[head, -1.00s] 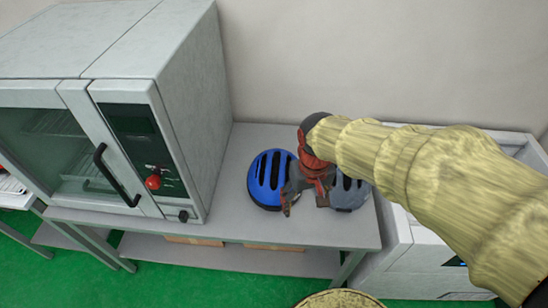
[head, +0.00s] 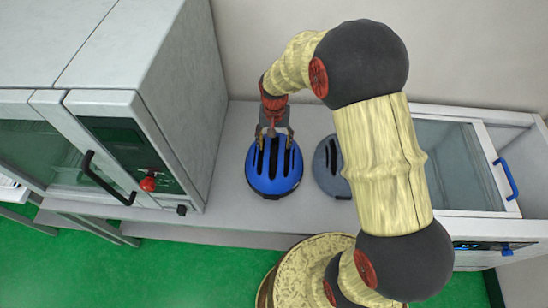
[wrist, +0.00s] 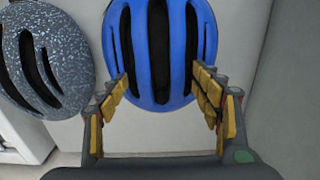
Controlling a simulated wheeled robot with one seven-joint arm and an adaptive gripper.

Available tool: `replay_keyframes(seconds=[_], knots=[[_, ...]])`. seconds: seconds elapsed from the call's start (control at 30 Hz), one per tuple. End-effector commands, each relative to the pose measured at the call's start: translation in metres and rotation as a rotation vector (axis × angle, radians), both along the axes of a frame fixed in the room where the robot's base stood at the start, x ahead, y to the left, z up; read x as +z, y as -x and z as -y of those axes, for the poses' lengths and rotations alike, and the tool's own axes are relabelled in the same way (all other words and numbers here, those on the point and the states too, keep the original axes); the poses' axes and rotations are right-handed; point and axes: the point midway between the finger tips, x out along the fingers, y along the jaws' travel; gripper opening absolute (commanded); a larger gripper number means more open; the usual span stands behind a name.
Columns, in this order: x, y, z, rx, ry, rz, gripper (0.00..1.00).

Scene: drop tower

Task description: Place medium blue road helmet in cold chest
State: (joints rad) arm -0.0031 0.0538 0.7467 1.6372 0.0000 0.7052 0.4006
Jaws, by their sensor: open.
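The blue road helmet (head: 274,168) lies on the grey table beside the oven-like cabinet, with dark vent slots on top. In the wrist view the blue helmet (wrist: 160,50) lies ahead of and partly between the fingers. My gripper (head: 274,132) is open at the helmet's far edge; the wrist view shows its yellow-padded fingers (wrist: 164,82) spread to either side of the shell. I cannot tell whether they touch it. The cold chest (head: 470,165) stands at the right, with a glass lid and blue handle; my arm hides part of it.
A speckled grey helmet (head: 328,165) lies just right of the blue one, partly behind my arm; it also shows in the wrist view (wrist: 45,60). The large grey cabinet (head: 150,110) rises close on the left. Bare table (head: 225,190) lies between them.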

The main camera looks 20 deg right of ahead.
Motion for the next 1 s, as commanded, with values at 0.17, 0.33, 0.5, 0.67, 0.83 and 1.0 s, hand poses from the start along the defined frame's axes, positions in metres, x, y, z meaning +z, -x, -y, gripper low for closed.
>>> replay_keyframes(seconds=[0.17, 0.33, 0.5, 0.67, 0.83, 1.0], knots=[[-0.013, -0.001, 0.001, 0.000, 0.000, 0.000, 0.65], [-0.038, -0.005, 0.002, 0.001, 0.000, -0.002, 0.65], [-0.054, -0.005, 0.001, 0.001, 0.000, 0.001, 0.65], [-0.054, -0.005, 0.001, 0.001, 0.000, 0.002, 0.65], [-0.054, -0.005, 0.001, 0.001, -0.001, 0.001, 0.58], [-0.054, -0.005, 0.001, 0.001, -0.001, 0.001, 0.48]])
